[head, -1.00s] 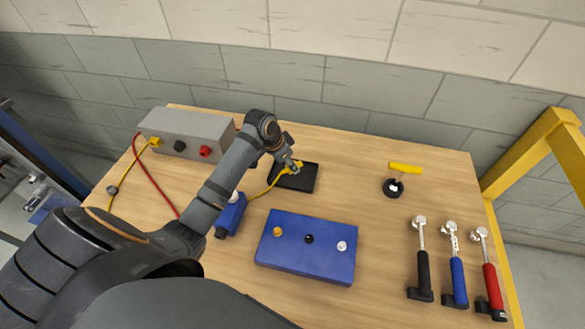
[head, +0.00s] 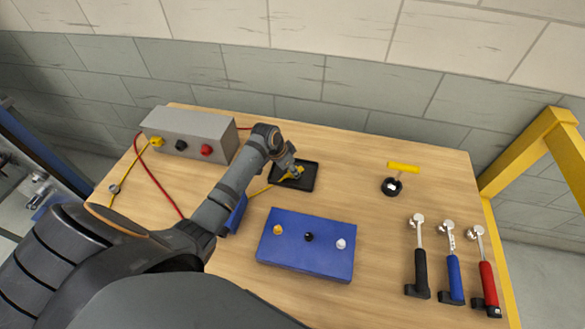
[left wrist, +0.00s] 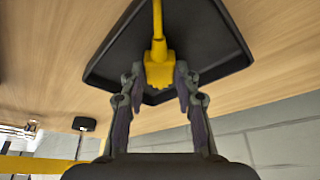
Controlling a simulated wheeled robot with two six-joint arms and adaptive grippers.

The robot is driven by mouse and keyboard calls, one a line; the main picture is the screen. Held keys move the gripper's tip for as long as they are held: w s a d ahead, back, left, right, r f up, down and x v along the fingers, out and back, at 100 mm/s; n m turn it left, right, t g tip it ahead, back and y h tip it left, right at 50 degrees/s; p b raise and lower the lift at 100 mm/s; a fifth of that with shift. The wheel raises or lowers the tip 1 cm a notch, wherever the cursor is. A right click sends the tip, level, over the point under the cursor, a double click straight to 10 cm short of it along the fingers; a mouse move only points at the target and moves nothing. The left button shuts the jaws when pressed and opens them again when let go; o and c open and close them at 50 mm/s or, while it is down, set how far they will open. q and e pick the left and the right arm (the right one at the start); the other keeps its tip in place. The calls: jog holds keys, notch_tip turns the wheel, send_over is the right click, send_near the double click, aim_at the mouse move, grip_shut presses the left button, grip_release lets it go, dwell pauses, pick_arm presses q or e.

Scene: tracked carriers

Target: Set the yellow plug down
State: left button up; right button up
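The yellow plug (head: 289,177) is at the black tray (head: 307,181), behind the blue panel. In the left wrist view the plug (left wrist: 159,72) sits between the two fingertips of my left gripper (left wrist: 160,82), over the tray (left wrist: 215,38). A yellow cable runs from the plug across the tray. In the head view my left gripper (head: 294,170) reaches the tray from the left. I cannot tell whether the plug rests on the tray floor. My right gripper is not in view.
A grey box (head: 190,132) with yellow, black and red sockets stands at the back left. The blue panel (head: 305,258) with three sockets lies in front of the tray. A yellow-handled tool (head: 403,168) and three tools with black, blue (head: 456,280) and red handles are at right.

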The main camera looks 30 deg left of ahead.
pick_arm(q)
jog(key=o, duration=0.3)
jog(key=shift+o, duration=0.2)
jog(key=v, duration=1.2)
jog(key=shift+b, duration=0.45)
jog(key=shift+r, duration=0.2)
